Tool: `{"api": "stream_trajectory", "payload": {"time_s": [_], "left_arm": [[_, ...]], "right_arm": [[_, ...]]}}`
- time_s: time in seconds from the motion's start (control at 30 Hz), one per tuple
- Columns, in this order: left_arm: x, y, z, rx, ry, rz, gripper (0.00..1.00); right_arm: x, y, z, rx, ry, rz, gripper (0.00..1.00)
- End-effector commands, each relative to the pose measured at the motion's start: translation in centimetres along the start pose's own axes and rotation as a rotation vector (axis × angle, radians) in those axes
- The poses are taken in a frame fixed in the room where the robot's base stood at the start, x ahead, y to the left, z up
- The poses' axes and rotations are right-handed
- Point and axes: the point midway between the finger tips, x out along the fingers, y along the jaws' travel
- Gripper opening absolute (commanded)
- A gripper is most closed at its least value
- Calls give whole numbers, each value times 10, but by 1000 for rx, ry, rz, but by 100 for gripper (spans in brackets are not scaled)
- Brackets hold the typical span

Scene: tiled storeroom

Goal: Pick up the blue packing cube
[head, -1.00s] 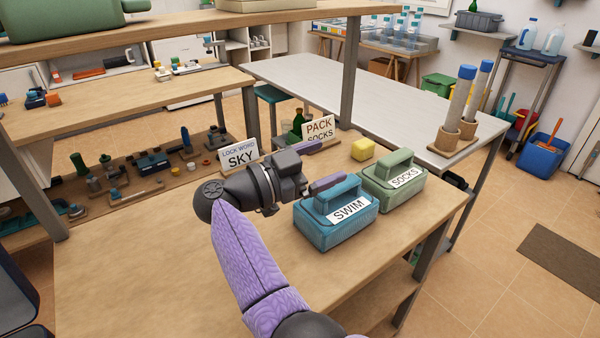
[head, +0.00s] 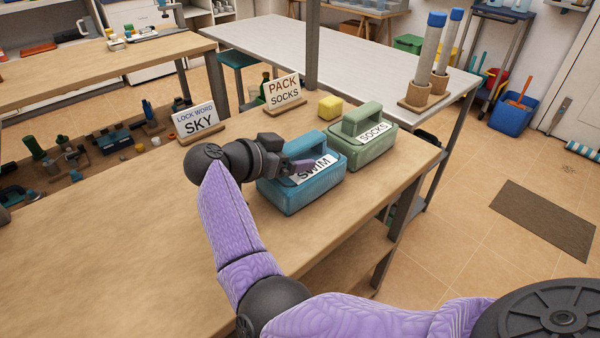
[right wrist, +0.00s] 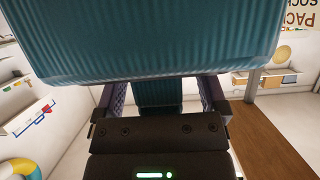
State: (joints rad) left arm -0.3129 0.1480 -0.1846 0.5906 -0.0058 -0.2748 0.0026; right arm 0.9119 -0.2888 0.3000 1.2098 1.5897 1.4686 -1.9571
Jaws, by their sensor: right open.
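The blue packing cube (head: 306,197) has a white SWIM label and a top handle (head: 307,146). It stands upright on the wooden table. My right gripper (head: 304,165) is at the cube's upper left side, close to its handle and partly covering the label. In the right wrist view the ribbed blue cube (right wrist: 150,40) fills the top. The two purple fingers (right wrist: 160,95) are apart, with a blue strip, apparently the handle, between them. Whether they touch it I cannot tell. My left gripper is not in view.
A green SOCKS cube (head: 362,152) stands close at the right of the blue one. The wooden table (head: 110,235) is clear at the left.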

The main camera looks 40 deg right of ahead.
Motion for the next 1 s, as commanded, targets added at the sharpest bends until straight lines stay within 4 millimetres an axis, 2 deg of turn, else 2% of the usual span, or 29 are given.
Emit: {"api": "stream_trajectory", "payload": {"time_s": [0.03, 0.07, 0.43, 0.47, 1.0], "left_arm": [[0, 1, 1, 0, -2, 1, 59], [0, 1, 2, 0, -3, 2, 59], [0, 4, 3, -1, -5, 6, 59], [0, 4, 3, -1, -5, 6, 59], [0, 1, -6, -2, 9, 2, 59]], "right_arm": [[0, 0, 0, 0, 0, 0, 87], [0, 0, 0, 0, 0, 0, 81], [-1, 0, 0, 0, 0, 0, 2], [-1, 0, 0, 0, 1, 0, 0], [-1, 0, 0, 0, 1, 0, 0]]}}
